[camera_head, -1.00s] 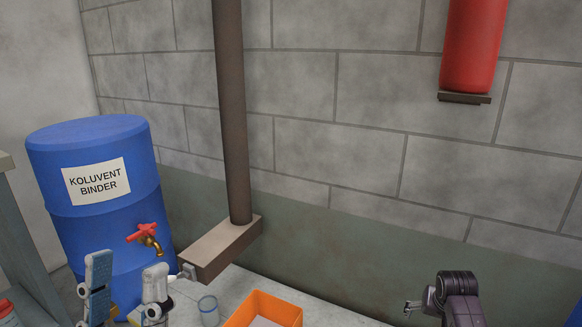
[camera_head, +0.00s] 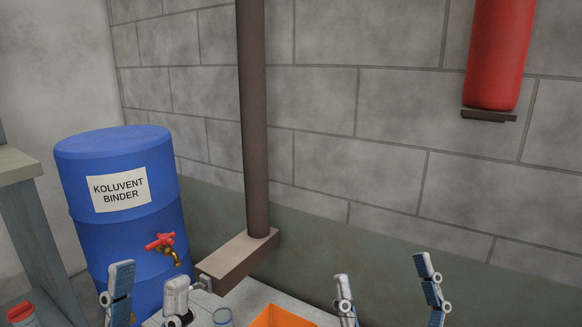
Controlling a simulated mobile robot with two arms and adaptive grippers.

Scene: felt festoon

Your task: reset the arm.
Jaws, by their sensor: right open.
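My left gripper (camera_head: 149,274) is at the bottom left, in front of the blue barrel. Its two fingers stand apart and nothing shows between them. My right gripper (camera_head: 382,270) is at the bottom right, to the right of the orange bin. Its fingers point up and are spread wide, with no object between them. The lower parts of both grippers are cut off by the bottom edge.
A blue barrel (camera_head: 121,234) labelled "KOLUVENT BINDER" has a red-handled tap (camera_head: 161,243). A brown post (camera_head: 253,125) stands on a brown block (camera_head: 238,262). A red cylinder (camera_head: 498,55) hangs above right.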

